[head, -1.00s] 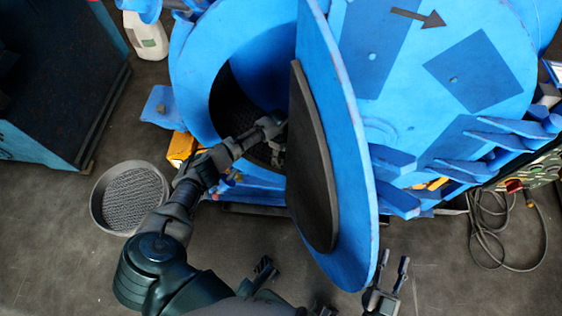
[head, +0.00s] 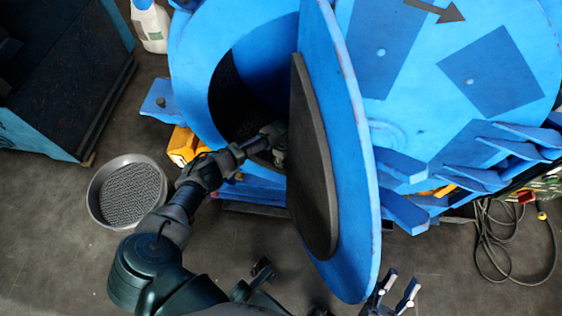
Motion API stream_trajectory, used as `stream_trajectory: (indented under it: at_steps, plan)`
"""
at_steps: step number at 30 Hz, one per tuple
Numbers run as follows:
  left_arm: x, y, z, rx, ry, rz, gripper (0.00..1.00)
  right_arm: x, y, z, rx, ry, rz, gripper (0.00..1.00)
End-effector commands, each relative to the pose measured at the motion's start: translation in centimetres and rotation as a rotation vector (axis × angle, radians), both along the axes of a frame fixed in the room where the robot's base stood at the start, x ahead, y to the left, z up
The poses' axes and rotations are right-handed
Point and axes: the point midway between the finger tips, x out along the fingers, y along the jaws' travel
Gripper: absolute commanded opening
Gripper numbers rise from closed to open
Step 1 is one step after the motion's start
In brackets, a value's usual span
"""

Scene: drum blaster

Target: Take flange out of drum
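The blue drum (head: 195,60) stands with its mouth open and its dark perforated inside (head: 228,100) partly visible. Its round blue door (head: 345,150), with a dark pad on its inner face, stands swung open across the right part of the mouth. My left arm reaches in at the mouth; its gripper (head: 276,150) is at the lower opening, partly behind the door edge, and its fingers are too hidden to judge. No flange is clearly visible. My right gripper (head: 398,290) is open and empty, below the lower right edge of the door.
A round tray with a mesh floor (head: 97,205) lies on the floor at left. A blue bin (head: 60,145) stands at upper left, a white bottle (head: 150,28) near the drum. Cables (head: 500,255) lie at right.

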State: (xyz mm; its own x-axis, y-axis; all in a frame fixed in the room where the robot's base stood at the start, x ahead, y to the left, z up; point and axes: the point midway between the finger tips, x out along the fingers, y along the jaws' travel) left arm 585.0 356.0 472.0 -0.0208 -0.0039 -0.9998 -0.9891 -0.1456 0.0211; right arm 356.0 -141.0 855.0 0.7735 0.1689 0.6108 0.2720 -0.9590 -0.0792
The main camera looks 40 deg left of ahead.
Motion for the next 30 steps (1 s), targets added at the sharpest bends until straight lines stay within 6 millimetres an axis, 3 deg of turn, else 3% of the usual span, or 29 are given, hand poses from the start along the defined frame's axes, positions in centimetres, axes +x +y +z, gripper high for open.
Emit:
stream_trajectory:
  at_steps: [1, 3, 4, 17, 23, 30]
  plan:
    - [-0.1, 0.1, -0.1, 0.001, 0.002, 0.0, 0.2, 0.0, 0.0, 0.0, 0.0, 0.001, 0.0, 0.4]
    - [-0.1, 0.1, -0.1, 0.002, 0.002, 0.0, 0.03, 0.2, 0.1, -0.1, -0.001, 0.004, 0.0, 0.4]
    - [-0.1, 0.1, -0.1, 0.002, 0.002, 0.0, 0.0, 0.2, 0.1, -0.2, 0.0, 0.004, 0.001, 0.4]
    - [0.0, 0.2, 0.7, 0.002, -0.002, 0.001, 0.0, 0.6, 0.1, -0.3, -0.013, 0.038, 0.001, 0.4]
    - [0.1, 0.1, 3.2, 0.002, -0.005, 0.0, 0.0, 1.7, 0.3, -1.6, -0.064, 0.182, 0.002, 0.4]
    - [0.1, 0.0, 7.1, 0.002, -0.005, 0.0, 0.0, 3.0, 0.3, -4.8, -0.142, 0.431, 0.005, 0.4]
